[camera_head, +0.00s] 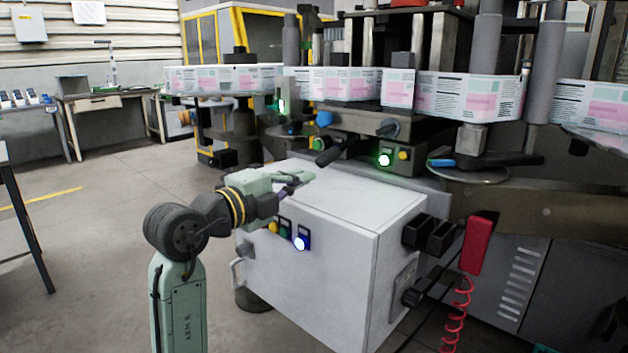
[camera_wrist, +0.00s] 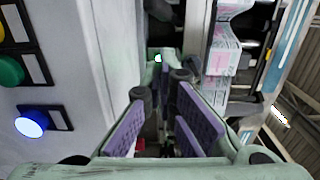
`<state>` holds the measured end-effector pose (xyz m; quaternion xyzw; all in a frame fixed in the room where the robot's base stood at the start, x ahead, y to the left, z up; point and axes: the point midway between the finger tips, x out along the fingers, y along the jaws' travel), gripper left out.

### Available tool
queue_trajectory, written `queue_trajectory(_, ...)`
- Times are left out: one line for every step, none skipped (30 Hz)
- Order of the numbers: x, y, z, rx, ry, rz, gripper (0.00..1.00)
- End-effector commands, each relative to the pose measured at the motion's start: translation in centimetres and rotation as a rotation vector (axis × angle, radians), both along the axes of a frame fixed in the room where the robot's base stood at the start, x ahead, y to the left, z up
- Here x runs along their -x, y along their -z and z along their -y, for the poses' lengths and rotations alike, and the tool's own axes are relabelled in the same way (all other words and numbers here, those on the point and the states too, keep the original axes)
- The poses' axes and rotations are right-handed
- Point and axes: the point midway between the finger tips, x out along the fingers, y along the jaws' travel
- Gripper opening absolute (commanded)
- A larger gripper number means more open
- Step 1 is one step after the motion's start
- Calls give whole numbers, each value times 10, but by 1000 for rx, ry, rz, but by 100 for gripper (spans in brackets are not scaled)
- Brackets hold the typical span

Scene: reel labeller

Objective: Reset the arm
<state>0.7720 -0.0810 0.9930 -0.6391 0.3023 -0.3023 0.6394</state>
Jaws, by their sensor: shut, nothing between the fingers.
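My gripper (camera_head: 292,184) is at the end of my pale green arm, beside the upper left edge of a white control cabinet (camera_head: 330,290). Its purple-padded fingers also show in the wrist view (camera_wrist: 163,88), drawn together with nothing held between them. On the cabinet's front face are a yellow button (camera_head: 273,227), a green button (camera_head: 284,233) and a lit blue button (camera_head: 301,242), below and close to my gripper. In the wrist view the blue button (camera_wrist: 30,124) and the green button (camera_wrist: 10,70) lie to the left of the fingers, apart from them.
The labelling machine with a printed label web (camera_head: 470,95) stands behind the cabinet. A lit green button (camera_head: 385,160) is on its panel. A red handset (camera_head: 478,243) with a coiled cord hangs at the right. Workbenches (camera_head: 90,100) stand far left, with open floor before them.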

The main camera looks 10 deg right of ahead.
Motion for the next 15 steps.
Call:
queue_trajectory(1,0,-2,-1,0,1,0)
queue_trajectory(2,0,-3,-1,0,1,0)
queue_trajectory(2,0,-4,-1,0,1,0)
queue_trajectory(3,0,-4,-1,0,1,0)
queue_trajectory(3,0,-4,-1,1,1,0)
queue_trajectory(3,0,-4,-1,1,1,0)
queue_trajectory(3,0,-4,-1,1,1,0)
queue_trajectory(3,0,-4,-1,1,1,0)
queue_trajectory(3,0,-4,-1,1,1,0)
queue_trajectory(3,0,-4,-1,1,1,0)
queue_trajectory(2,0,-4,-1,1,1,0)
queue_trajectory(2,-1,-4,1,-1,1,0)
queue_trajectory(2,-1,-6,6,-6,0,0)
queue_trajectory(1,-3,-9,16,-17,1,0)
queue_trajectory(0,-7,-16,40,-40,0,0)
